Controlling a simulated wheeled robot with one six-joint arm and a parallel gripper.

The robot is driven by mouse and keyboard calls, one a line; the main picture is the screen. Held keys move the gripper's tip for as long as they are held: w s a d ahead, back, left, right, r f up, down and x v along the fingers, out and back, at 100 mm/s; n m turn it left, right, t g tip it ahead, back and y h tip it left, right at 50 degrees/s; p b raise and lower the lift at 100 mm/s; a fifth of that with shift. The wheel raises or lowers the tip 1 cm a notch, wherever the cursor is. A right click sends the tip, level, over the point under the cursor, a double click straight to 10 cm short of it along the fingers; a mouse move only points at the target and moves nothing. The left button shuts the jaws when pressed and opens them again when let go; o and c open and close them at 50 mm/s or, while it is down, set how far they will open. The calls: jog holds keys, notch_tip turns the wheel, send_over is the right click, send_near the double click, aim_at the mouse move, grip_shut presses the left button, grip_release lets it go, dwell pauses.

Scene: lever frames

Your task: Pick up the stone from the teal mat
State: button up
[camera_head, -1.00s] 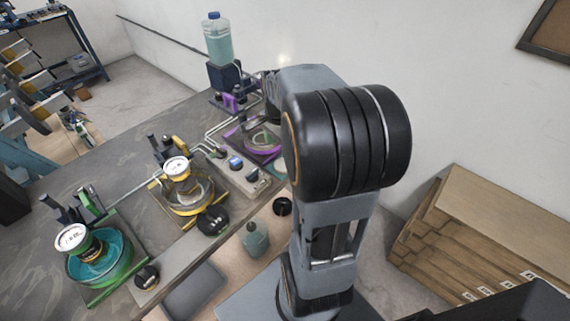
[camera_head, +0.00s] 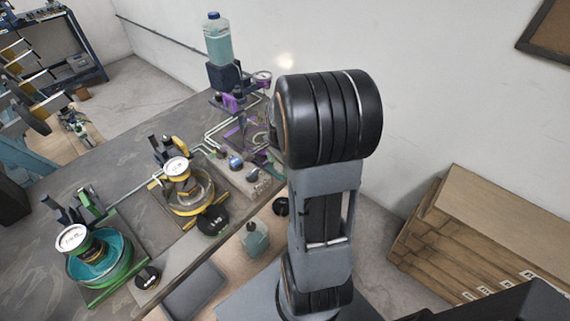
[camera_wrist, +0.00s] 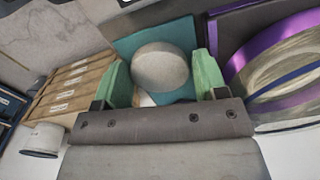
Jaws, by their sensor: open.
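The stone (camera_wrist: 160,68) is a rounded grey lump in the wrist view, lying over the teal mat (camera_wrist: 180,30). My gripper (camera_wrist: 162,78) is open, with one green finger to the left of the stone and one to the right. In the head view, the stone, the mat and my gripper cannot be made out; my arm blocks part of the bench.
A purple-rimmed round unit (camera_wrist: 285,60) lies close to the right finger. Wooden boxes (camera_wrist: 75,88) and a white cylinder (camera_wrist: 42,138) show at left. In the head view, a yellow unit (camera_head: 188,192), a green unit (camera_head: 97,262) and a bottle (camera_head: 218,42) stand on the bench.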

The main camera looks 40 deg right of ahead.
jog(key=c, duration=0.6)
